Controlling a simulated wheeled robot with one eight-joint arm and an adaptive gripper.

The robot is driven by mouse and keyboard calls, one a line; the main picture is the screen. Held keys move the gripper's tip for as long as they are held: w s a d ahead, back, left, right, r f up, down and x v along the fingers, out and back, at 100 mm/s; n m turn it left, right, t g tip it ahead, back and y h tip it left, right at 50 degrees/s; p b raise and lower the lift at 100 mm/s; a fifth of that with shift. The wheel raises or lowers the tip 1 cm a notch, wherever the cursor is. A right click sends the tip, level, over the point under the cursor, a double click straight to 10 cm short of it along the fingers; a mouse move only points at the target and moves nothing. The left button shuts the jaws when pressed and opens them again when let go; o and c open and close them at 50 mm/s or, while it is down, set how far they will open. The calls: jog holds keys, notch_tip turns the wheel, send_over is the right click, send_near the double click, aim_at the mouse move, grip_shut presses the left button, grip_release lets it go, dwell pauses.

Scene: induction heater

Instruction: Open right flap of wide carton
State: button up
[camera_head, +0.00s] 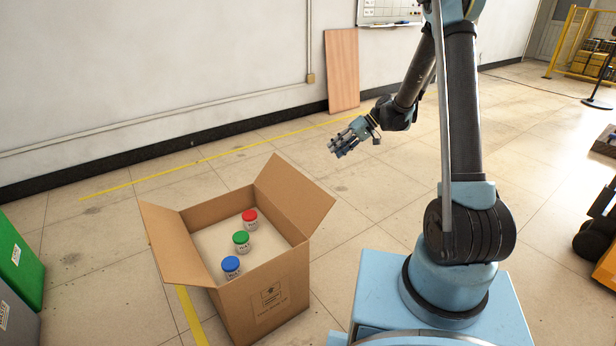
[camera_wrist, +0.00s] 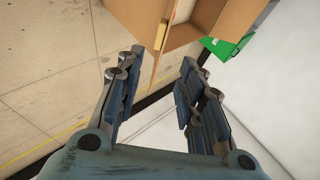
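The wide carton (camera_head: 255,310) stands open on the floor at lower left in the head view. Its right flap (camera_head: 297,195) is raised and leans outward. Its left flap (camera_head: 172,246) is folded outward. My gripper (camera_head: 337,149) is above and right of the right flap, apart from it in the head view. In the wrist view, my gripper (camera_wrist: 158,72) has its fingers spread. The carton (camera_wrist: 187,32) shows beyond them, with a thin cardboard edge visible in the gap; I cannot tell how near it is. Nothing is held.
Jars with red (camera_head: 249,216), green (camera_head: 241,238) and blue (camera_head: 230,264) lids stand inside the carton. A green bin (camera_head: 20,262) is at the far left. A wooden board (camera_head: 342,70) leans on the wall. Floor right of the carton is clear up to my base.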

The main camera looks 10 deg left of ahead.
jog(key=x, duration=1.7)
jog(key=shift+a+f, duration=0.25)
jog(key=shift+a, duration=0.05)
jog(key=shift+c, duration=0.6)
grip_shut()
